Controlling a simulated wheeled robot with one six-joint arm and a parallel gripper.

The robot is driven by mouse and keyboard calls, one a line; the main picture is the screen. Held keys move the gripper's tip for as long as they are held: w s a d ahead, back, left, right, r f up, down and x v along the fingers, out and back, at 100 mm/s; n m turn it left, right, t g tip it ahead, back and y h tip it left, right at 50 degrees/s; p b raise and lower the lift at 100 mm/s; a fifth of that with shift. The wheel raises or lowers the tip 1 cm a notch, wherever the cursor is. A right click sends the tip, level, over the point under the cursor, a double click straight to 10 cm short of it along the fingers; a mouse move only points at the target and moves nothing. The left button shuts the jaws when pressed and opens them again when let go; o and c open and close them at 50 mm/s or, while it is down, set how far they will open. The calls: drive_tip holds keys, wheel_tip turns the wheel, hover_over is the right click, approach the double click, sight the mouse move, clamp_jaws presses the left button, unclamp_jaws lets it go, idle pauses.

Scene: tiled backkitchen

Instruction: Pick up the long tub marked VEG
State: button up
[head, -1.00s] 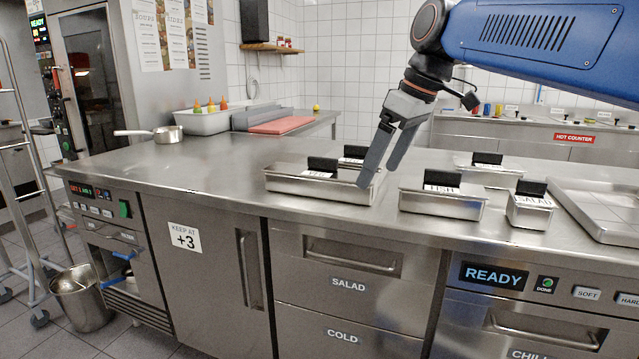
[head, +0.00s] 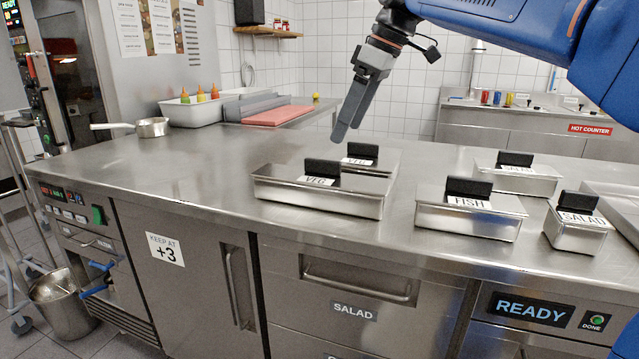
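The long steel tub marked VEG (head: 318,201) stands at the front of the steel counter, a little right of the middle. It has a black handle (head: 322,168) on its lid, with the white VEG label in front. My gripper (head: 342,134) is above and behind this handle, pointing down and to the left, apart from the tub. Its fingers overlap from this side, so I cannot tell whether there is a gap between them. Nothing shows in its grasp. Another lidded tub (head: 376,168) stands behind the VEG tub; its label is too small to read surely.
To the right stand a FISH tub (head: 468,223), a small SALAD tub (head: 575,236) and another lidded tub (head: 532,185) behind them. A pan (head: 152,127) and a bin with sauce bottles (head: 196,113) are at the back left. The counter's left part is clear.

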sight(322, 177)
drive_tip(key=x, duration=1.2)
drive_tip(key=shift+w+d, duration=0.1)
drive_tip(key=shift+w+x, duration=0.15)
drive_tip(key=shift+x, duration=1.2)
drive_tip(key=shift+w+x, duration=0.15)
drive_tip(key=shift+x, duration=1.25)
drive_tip(key=shift+r, duration=0.15)
drive_tip(key=c, duration=1.5)
drive_tip(key=shift+c, duration=1.1)
drive_tip(key=shift+r, duration=0.15)
